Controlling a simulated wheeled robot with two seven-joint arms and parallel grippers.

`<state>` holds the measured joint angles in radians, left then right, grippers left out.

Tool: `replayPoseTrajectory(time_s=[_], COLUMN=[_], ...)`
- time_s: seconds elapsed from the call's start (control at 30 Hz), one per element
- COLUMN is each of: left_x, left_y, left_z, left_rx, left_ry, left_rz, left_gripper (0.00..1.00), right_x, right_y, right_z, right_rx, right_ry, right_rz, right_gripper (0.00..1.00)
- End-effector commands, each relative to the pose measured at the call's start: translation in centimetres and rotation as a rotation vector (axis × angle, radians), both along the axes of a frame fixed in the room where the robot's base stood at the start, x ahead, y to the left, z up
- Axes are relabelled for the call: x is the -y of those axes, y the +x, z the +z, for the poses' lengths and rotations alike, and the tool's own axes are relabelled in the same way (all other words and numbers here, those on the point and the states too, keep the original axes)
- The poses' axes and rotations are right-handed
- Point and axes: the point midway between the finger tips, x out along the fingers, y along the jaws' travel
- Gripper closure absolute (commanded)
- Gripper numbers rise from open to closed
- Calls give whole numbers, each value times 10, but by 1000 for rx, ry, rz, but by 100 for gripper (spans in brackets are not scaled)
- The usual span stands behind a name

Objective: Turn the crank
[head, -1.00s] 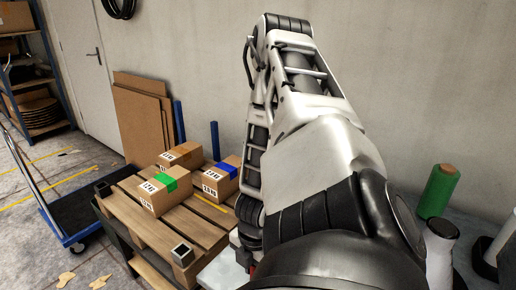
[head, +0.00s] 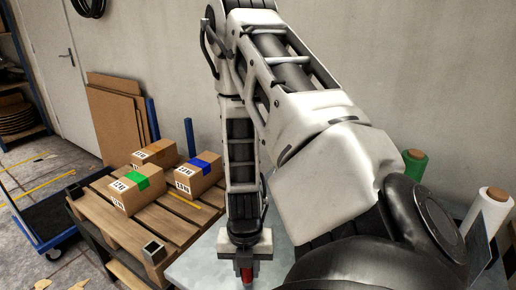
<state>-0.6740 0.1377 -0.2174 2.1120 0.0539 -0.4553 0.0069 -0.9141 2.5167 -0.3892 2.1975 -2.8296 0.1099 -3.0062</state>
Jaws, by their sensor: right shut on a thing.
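My right arm reaches in from the lower right, and its forearm points down to my right gripper (head: 246,268) at the bottom middle. The gripper is shut on a small red piece (head: 247,277), seen only in part between and below the fingers. It may be the crank's handle; I cannot tell for sure. The rest of the crank is not visible, cut off by the frame's lower edge or behind my arm. My left gripper is not in view.
A pale table top (head: 205,262) lies under the gripper. Left of it, a wooden pallet (head: 150,225) bears three cardboard boxes (head: 193,180). A blue cart (head: 45,225) stands further left. A green roll (head: 414,164) and a white roll (head: 488,215) stand at right.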

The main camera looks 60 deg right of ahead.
Motion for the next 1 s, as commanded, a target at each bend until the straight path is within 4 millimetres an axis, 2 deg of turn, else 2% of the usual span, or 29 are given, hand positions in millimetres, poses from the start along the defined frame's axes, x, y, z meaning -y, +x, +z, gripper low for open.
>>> replayPoseTrajectory(time_s=[0.03,0.1,0.57,0.6,0.67,1.0], left_x=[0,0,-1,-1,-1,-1], left_y=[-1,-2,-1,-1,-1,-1], left_z=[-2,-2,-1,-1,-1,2], left_rx=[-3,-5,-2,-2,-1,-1], left_ry=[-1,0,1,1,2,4], left_rz=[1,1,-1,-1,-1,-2], left_gripper=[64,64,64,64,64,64], right_x=[2,0,-1,-1,-2,-3], right_y=[8,10,11,11,11,8], right_z=[1,1,1,1,1,5], right_rx=[15,16,18,18,17,9], right_ry=[-13,-12,-7,-7,-6,-1], right_rz=[30,48,66,66,65,58], right_gripper=[100,100,100,69,53,53])
